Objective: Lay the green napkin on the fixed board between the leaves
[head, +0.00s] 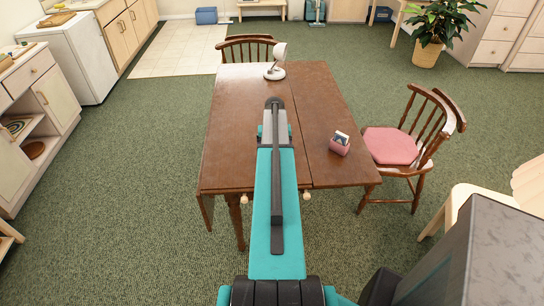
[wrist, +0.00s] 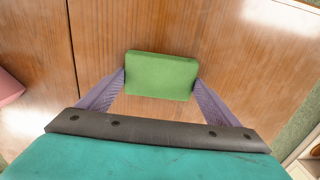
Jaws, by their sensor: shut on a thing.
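The green napkin (wrist: 160,76) is a small folded block in the wrist view, held between the two purple fingers of my gripper (wrist: 159,78). It is over the brown wooden board (wrist: 215,35), to the right of the dark seam in that view. I cannot tell whether it touches the wood. In the head view the table's fixed board (head: 232,120) lies left of the seam, and a raised leaf (head: 318,100) lies right of it. A left leaf (head: 207,208) appears to hang down. My arm hides the gripper and napkin in the head view.
A pink holder (head: 339,144) with cards stands on the right leaf. A white lamp (head: 275,72) stands at the table's far end. A chair with a pink cushion (head: 394,145) is at the right, another chair (head: 247,48) at the far end. The board's left part is clear.

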